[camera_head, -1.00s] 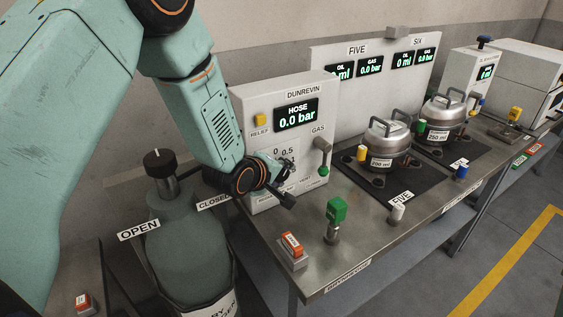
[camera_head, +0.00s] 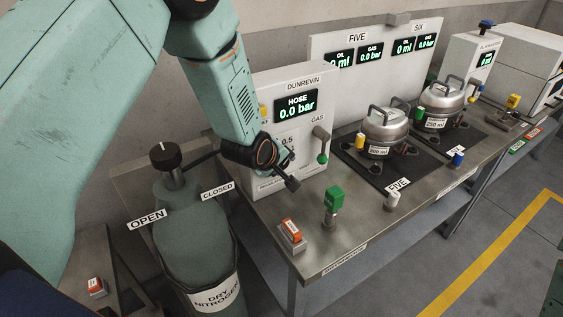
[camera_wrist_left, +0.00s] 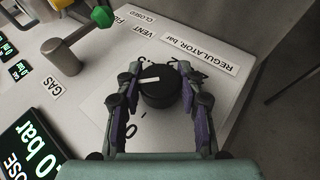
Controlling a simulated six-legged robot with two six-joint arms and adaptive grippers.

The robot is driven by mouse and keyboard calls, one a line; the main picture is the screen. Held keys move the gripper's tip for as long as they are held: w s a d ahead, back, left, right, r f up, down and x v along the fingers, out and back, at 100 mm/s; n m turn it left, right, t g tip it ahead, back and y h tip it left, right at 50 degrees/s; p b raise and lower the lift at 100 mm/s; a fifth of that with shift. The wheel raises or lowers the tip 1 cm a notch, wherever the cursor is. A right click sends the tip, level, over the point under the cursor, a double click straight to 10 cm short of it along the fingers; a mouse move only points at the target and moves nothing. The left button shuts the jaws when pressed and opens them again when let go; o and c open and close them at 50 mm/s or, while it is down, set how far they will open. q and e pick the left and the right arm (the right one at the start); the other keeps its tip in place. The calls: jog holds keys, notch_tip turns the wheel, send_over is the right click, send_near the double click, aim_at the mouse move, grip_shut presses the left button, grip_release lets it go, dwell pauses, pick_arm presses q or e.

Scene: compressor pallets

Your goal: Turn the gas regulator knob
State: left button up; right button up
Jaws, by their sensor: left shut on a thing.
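The regulator knob (camera_wrist_left: 160,86) is black and round with a white pointer line. In the head view my left gripper (camera_head: 287,172) is at the panel's front face and hides the knob. The HOSE display (camera_head: 297,104) reads 0.0 bar. My right gripper is not in view.
A GAS lever with a green end (camera_head: 322,157) is right of the knob. A green valve handle (camera_head: 334,198) and a red button (camera_head: 292,231) stand on the bench front. A nitrogen cylinder (camera_head: 190,235) stands at left. Two compressors (camera_head: 388,128) stand farther right.

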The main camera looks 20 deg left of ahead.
pick_arm(q)
jog(key=o, duration=1.2)
jog(key=v, duration=1.2)
